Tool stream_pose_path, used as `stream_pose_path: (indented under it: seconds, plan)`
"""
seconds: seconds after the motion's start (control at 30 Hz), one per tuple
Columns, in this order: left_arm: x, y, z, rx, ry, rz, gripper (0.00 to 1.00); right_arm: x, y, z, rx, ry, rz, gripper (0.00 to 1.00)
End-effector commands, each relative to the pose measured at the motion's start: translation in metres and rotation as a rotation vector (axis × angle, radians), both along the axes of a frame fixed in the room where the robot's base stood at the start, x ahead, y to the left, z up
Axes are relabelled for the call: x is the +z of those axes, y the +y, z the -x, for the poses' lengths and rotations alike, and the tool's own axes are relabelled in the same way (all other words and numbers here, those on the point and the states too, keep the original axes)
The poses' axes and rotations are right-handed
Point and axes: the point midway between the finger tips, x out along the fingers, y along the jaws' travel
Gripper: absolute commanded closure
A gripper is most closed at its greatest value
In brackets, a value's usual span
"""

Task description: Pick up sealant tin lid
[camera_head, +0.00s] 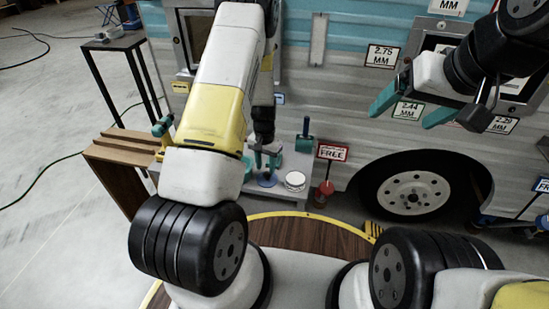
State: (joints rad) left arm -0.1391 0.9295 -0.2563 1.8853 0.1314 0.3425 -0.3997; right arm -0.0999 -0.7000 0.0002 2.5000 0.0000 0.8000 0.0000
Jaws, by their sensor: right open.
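A low grey bench stands against the camper. A round white-topped tin (295,181) sits on its right part. A blue round piece (267,180) lies just left of it, directly below my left gripper (265,162). I cannot tell which of these is the sealant tin lid. My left gripper points down, its teal fingers close to the blue piece; whether they touch or grip it is too small to tell. My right gripper (413,108) is open and empty, raised in front of the camper wall, far from the bench.
A red pot (324,193) is right of the bench, below a "FREE" sign (332,152). A wooden box (120,160) and black stand (115,45) are left. The camper wheel (413,193) is right.

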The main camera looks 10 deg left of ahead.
Motion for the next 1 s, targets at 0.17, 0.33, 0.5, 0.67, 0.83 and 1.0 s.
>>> stream_pose_path:
  seconds: [0.17, 0.33, 0.5, 0.67, 0.83, 1.0]
  plan:
    - [-0.028, -0.004, -0.003, -0.001, 0.003, 0.000, 0.62, 0.000, 0.000, 0.000, 0.000, 0.000, 0.000, 0.16]
    - [-0.045, -0.003, -0.003, 0.002, 0.001, 0.001, 0.62, 0.000, 0.000, 0.000, 0.000, 0.000, 0.000, 0.16]
    - [-0.047, -0.003, -0.004, 0.001, 0.000, 0.000, 0.62, 0.000, 0.000, 0.000, 0.000, 0.000, 0.000, 0.16]
    - [-0.047, -0.003, -0.004, 0.001, 0.000, 0.001, 0.75, 0.000, 0.000, 0.000, 0.000, 0.000, 0.000, 0.16]
    - [-0.046, -0.003, -0.004, 0.001, 0.000, 0.001, 1.00, 0.000, 0.000, 0.000, 0.000, 0.000, 0.000, 0.16]
    - [-0.046, -0.003, -0.004, 0.001, 0.000, 0.001, 1.00, 0.000, 0.000, 0.000, 0.000, 0.000, 0.000, 0.16]
